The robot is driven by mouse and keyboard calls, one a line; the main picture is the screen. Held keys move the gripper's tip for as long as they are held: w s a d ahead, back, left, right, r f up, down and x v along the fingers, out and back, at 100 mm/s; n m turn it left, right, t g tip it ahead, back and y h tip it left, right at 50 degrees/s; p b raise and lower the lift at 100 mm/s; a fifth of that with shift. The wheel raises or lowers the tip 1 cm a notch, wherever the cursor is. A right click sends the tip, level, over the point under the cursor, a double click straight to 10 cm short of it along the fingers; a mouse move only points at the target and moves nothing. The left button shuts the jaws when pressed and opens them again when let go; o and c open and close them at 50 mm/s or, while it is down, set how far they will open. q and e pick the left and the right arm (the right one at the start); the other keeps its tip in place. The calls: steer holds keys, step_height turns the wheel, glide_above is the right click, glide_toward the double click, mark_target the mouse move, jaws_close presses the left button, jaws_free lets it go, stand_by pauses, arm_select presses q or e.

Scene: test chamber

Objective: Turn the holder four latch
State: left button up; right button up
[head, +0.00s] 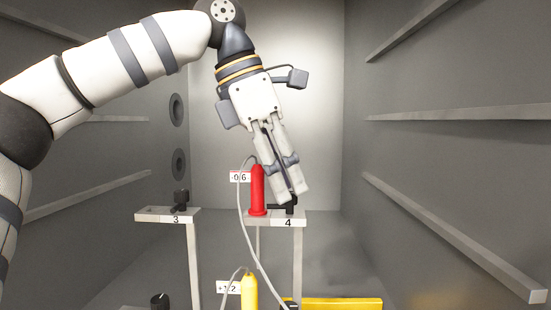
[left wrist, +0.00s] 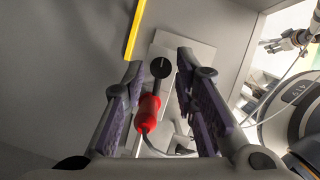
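Holder four (head: 262,216) is a pale stand marked 4, right of centre in the head view. Its black latch (head: 291,208) sits by the fingertips. In the left wrist view the latch shows as a round black head (left wrist: 160,67). A red cylinder (head: 257,190) with a cable and a tag stands upright on the holder; it also shows in the left wrist view (left wrist: 149,107). My left gripper (head: 292,197) points down at the latch. In the wrist view its fingers are apart, either side of the latch, with no clear grip on it. My right gripper is not clearly seen.
Holder three (head: 155,214), with a black latch (head: 181,197), stands to the left. A yellow cylinder (head: 249,291) and a yellow bar (head: 340,304) are lower in front. Grey cables hang beside the holder. Rails (head: 460,113) line the side walls.

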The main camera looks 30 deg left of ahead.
arm_select(q)
steer(key=v, duration=1.1)
steer(key=shift+s, duration=0.15)
